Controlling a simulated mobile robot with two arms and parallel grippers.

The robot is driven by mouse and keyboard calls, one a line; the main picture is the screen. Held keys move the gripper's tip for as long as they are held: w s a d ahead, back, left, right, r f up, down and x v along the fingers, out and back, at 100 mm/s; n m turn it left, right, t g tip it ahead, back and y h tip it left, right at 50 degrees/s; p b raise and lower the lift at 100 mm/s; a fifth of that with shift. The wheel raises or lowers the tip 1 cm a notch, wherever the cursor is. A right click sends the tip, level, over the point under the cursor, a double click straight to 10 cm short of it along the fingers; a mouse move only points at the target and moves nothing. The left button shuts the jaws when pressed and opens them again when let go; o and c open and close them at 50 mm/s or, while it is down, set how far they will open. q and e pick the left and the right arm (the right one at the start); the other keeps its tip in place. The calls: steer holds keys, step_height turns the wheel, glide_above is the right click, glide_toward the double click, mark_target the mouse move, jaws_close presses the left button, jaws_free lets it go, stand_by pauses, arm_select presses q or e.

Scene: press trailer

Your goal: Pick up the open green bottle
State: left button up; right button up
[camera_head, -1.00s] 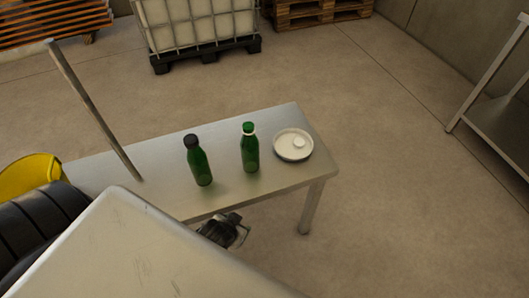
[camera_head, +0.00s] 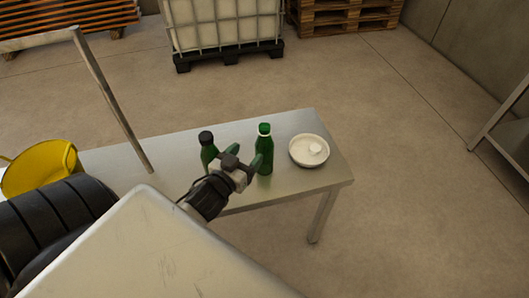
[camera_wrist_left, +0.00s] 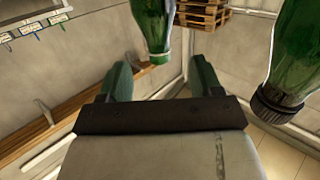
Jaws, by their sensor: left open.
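Two green bottles stand upright on the metal table. One bottle with a pale ring below its green top (camera_head: 264,150) is on the right; it also shows, appearing inverted, at the top middle of the left wrist view (camera_wrist_left: 152,28). I cannot clearly tell whether its mouth is open. The black-capped bottle (camera_head: 207,142) is on the left, partly hidden by my gripper; it is at the right of the left wrist view (camera_wrist_left: 296,50). My left gripper (camera_head: 243,157) is open and empty, in front of the bottles, its fingers (camera_wrist_left: 161,78) pointing toward the ringed bottle. My right gripper is out of view.
A white round dish (camera_head: 300,158) with a small white object (camera_head: 315,148) sits right of the bottles on the metal table (camera_head: 290,190). A thin metal post (camera_head: 112,100) rises near the table's left part.

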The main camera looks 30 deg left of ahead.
mark_target(268, 125)
arm_select(q)
steer(key=shift+t+h, duration=0.3)
steer(key=shift+t, duration=0.2)
steer(key=w, duration=0.3)
steer(key=w+r, duration=0.1)
steer(key=w, duration=0.7)
steer(key=shift+w+a+r, duration=0.1)
steer(key=shift+a+r, duration=0.1)
steer(key=shift+r, duration=0.2)
jaws_close()
